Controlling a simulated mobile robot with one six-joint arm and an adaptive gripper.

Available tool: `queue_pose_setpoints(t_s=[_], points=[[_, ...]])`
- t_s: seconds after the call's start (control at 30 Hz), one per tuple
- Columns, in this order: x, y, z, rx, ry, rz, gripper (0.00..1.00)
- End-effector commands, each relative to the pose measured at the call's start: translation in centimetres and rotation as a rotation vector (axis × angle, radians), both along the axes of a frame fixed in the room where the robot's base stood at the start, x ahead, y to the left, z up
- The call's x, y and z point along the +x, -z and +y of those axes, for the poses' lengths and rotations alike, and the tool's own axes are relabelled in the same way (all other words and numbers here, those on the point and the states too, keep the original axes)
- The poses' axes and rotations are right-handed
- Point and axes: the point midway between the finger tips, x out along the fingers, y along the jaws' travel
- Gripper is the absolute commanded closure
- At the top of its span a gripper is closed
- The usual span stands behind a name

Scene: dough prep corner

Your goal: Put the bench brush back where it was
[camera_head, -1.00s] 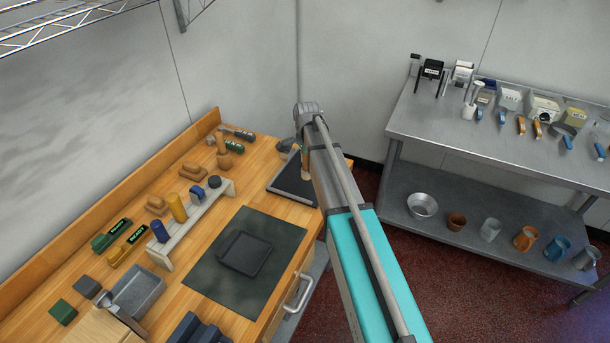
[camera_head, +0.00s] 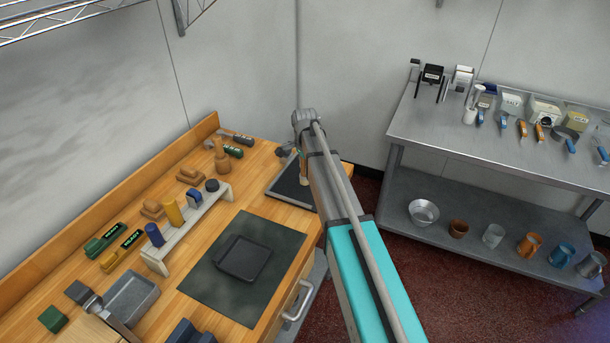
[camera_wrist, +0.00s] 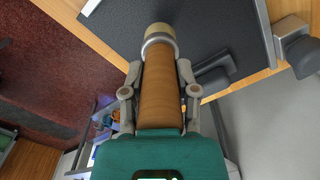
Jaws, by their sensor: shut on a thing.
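A round wooden piece with a metal collar and pale end, which I take for the bench brush (camera_wrist: 162,88), lies between the fingers of my gripper (camera_wrist: 160,92) in the wrist view. The gripper is shut on it. A sliver of this piece (camera_head: 303,168) shows beside my arm in the head view, where the arm hides most of my gripper. The held piece's pale end overlaps a dark panel with a light metal edge (camera_wrist: 205,25) in the wrist view. This appears to be the dark tray (camera_head: 291,192) at the bench's far right corner. I cannot tell whether they touch.
The wooden bench (camera_head: 215,205) holds a dark mat (camera_head: 205,283) with a dark square pan (camera_head: 243,258). A pale rack (camera_head: 190,230) carries several small items. Green and yellow labelled pieces stand at the left. A steel table (camera_head: 455,135) with tools and cups is at the right.

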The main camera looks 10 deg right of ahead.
Motion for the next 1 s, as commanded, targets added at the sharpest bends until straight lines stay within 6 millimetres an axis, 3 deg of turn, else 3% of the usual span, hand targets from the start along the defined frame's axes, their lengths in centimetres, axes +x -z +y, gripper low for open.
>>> queue_pose_setpoints(t_s=[0.3, 0.93, 0.97, 1.0], points=[[0.1, 2.9, 0.0, 0.000, -0.001, 0.000, 1.00], [0.1, 3.6, 0.1, 0.000, -0.001, 0.000, 1.00], [0.1, 3.6, 0.1, 0.000, -0.001, 0.000, 0.59], [0.1, 3.5, 0.1, 0.000, -0.001, 0.000, 0.51]])
